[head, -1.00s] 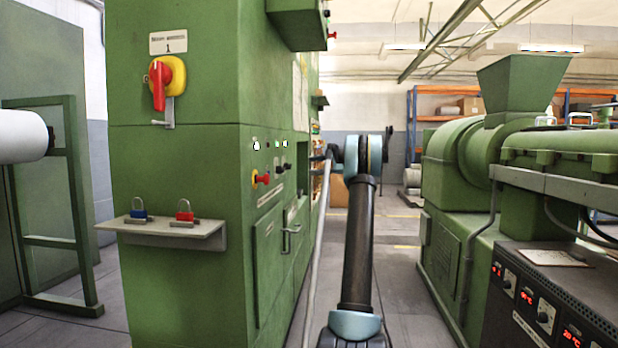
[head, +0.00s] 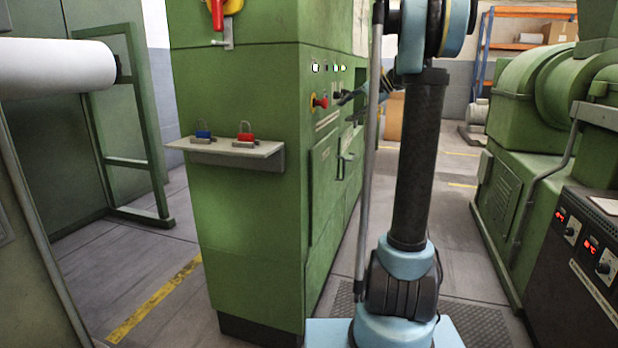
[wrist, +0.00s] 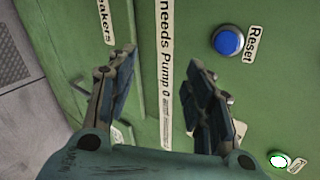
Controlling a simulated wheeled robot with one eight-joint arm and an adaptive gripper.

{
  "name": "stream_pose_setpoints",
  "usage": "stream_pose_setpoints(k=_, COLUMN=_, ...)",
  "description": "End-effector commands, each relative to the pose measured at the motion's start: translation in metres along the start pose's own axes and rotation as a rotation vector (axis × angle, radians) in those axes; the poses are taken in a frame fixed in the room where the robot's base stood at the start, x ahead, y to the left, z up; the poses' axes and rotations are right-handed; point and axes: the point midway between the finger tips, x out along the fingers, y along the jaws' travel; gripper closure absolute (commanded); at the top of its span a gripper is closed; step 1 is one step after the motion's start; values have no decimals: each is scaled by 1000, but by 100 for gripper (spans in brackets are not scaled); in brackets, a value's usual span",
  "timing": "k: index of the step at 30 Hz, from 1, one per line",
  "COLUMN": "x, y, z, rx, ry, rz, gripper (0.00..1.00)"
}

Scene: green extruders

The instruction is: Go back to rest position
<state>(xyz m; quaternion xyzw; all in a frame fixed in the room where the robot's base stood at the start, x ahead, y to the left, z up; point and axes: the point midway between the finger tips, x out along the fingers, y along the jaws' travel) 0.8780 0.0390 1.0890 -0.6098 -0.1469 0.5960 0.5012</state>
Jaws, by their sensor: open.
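My gripper (wrist: 163,68) is open in the wrist view, with its two dark fingers apart and nothing between them. It faces the green panel of the control cabinet, over a white label strip (wrist: 166,30). A blue Reset button (wrist: 228,41) is to the right of the fingers. In the head view my arm stands raised in front of the green cabinet (head: 245,100). The gripper there is a small dark shape (head: 352,97) at the cabinet's side panel, partly hidden by the arm; whether it touches the panel cannot be told.
A shelf (head: 230,149) with a blue padlock (head: 203,135) and a red padlock (head: 246,132) juts from the cabinet. A green extruder (head: 545,170) stands on the right. A white roll (head: 55,68) is at left. Floor shows between the machines.

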Motion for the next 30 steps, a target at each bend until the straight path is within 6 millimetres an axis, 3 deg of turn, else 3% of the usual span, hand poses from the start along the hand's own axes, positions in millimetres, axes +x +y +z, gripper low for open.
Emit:
stream_pose_setpoints(k=3, x=8, y=23, z=38, rx=-39, ry=14, rz=69, gripper=53)
stream_pose_setpoints(k=15, x=27, y=121, z=144, rx=-185, ry=63, rz=305, gripper=53)
stream_pose_setpoints(k=30, x=40, y=276, z=247, rx=-392, ry=109, rz=599, gripper=53)
